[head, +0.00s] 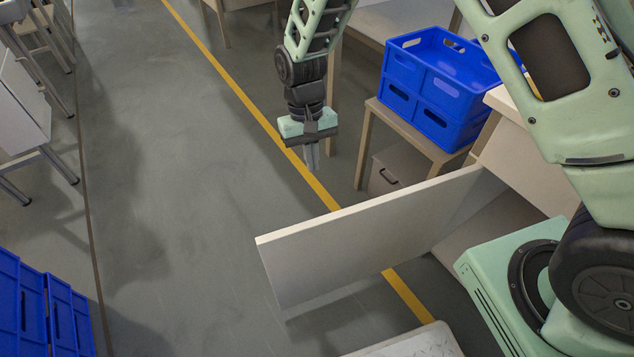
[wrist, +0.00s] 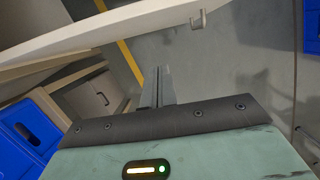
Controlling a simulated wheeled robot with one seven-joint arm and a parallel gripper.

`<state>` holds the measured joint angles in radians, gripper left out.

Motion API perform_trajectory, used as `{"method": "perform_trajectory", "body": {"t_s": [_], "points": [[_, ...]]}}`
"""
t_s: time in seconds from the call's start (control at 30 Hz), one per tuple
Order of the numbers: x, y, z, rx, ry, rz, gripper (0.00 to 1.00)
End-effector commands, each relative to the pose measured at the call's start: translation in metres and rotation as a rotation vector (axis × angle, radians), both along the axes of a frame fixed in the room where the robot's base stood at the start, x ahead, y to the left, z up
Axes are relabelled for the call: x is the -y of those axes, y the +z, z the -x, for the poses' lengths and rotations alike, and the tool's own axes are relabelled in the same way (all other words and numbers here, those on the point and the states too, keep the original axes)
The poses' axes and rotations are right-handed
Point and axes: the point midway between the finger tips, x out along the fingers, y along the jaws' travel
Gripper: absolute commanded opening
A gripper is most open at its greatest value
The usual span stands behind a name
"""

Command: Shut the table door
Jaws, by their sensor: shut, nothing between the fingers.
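The table door (head: 360,235) is a pale flat panel standing wide open, reaching out from the table (head: 525,165) at the right over the floor. Its open compartment shows behind the hinge side. In the wrist view the door (wrist: 130,30) crosses the top, with a small handle (wrist: 198,20) on the face towards my gripper. My gripper (head: 312,160) hangs over the floor on the far side of the door in the head view, pointing down, shut and empty. Its fingers also show in the wrist view (wrist: 158,82). It appears apart from the door.
A blue crate (head: 435,85) stands on a small wooden table behind the door, with a low cabinet (head: 398,168) beneath. More blue crates (head: 40,305) stand at the lower left. A metal-legged desk (head: 25,110) is at the left. The floor (head: 180,200) between is clear.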

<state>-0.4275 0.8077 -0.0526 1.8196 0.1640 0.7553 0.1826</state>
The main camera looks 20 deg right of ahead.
Motion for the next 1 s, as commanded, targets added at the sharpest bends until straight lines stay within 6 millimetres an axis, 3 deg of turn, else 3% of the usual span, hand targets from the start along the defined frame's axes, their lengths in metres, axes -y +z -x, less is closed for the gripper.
{"method": "perform_trajectory", "body": {"t_s": [0.47,0.7,1.0], "points": [[0.002,-0.091,0.024,-0.004,0.002,0.000,0.00],[0.003,-0.086,0.056,-0.002,0.003,-0.001,0.00],[0.004,-0.086,0.063,-0.001,0.002,0.000,0.00]]}}
